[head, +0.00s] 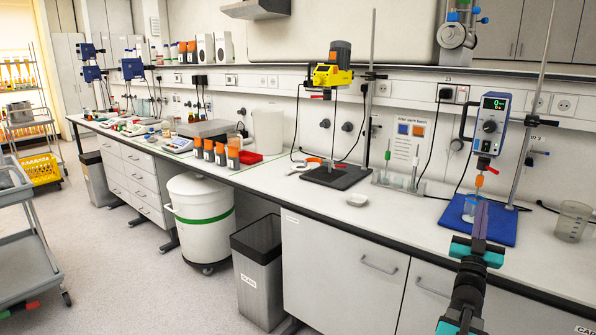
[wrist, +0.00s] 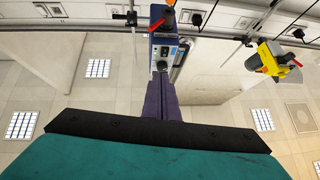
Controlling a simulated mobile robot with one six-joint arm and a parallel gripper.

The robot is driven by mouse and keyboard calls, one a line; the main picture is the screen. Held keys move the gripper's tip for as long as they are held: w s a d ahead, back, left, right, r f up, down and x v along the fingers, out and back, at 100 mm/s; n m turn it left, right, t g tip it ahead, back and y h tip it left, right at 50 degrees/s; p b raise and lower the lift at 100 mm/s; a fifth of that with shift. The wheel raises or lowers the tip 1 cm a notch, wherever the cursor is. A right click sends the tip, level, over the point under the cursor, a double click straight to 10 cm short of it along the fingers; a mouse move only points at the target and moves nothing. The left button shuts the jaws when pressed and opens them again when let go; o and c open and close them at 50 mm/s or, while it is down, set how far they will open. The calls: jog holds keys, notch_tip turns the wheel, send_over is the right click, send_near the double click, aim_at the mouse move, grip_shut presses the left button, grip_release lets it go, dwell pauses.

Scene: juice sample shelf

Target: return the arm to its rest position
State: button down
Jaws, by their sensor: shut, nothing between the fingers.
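My gripper (head: 481,208) is at the right of the head view, reaching over the front of the bench toward the blue stirrer. Its long purple fingers are closed together with nothing between them. In the wrist view the shut fingers (wrist: 160,84) point up the picture toward the stirrer. My arm rises from the bottom right of the head view. The fingertips overlap a small beaker (head: 470,208) on the blue base plate in the picture; I cannot tell whether they touch.
The blue overhead stirrer (head: 490,125) stands on a blue base plate (head: 490,228) close to my gripper. A glass beaker (head: 573,221) stands to the right. A yellow stirrer (head: 332,76), a white dish (head: 357,199) and orange-labelled bottles (head: 220,152) are further left. The floor (head: 140,270) in front is clear.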

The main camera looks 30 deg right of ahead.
jog(key=w+a+f+n+t+y, duration=0.2)
jog(key=w+a+f+y, duration=0.3)
jog(key=w+a+f, duration=0.75)
jog(key=w+a+f+n+t+y, duration=0.4)
jog(key=w+a+f, duration=0.45)
jog(key=w, duration=0.65)
jog(key=w+a+f+n+g+y+p, duration=0.1)
jog(key=w+a+f+g+y, duration=0.2)
jog(key=a+f, duration=0.8)
jog(key=w+a+f+n+g+y, duration=0.1)
jog(key=w+a+f+g+y, duration=0.15)
jog(key=a+f+y, duration=0.65)
jog(key=s+a+f+n+g, duration=0.1)
jog(key=s+a+f+g, duration=0.1)
jog(key=s+a+f, duration=0.45)
jog(key=s+a+f+n+g, duration=0.1)
jog(key=s+a+f+g, duration=0.2)
jog(key=a+f, duration=0.6)
jog(key=s+a+f+n+g, duration=0.15)
jog(key=s+a+f, duration=0.25)
jog(key=a+f, duration=0.4)
jog(key=s+a+f+g+y, duration=0.15)
jog(key=s+f+g, duration=0.45)
jog(key=s, duration=0.6)
jog(key=s+r+g, duration=0.2)
jog(key=s+g, duration=0.4)
jog(key=s, duration=0.9)
jog(key=shift+a+n+p, duration=0.3)
jog(key=shift+n+p, duration=0.05)
jog(key=shift+p, duration=0.05)
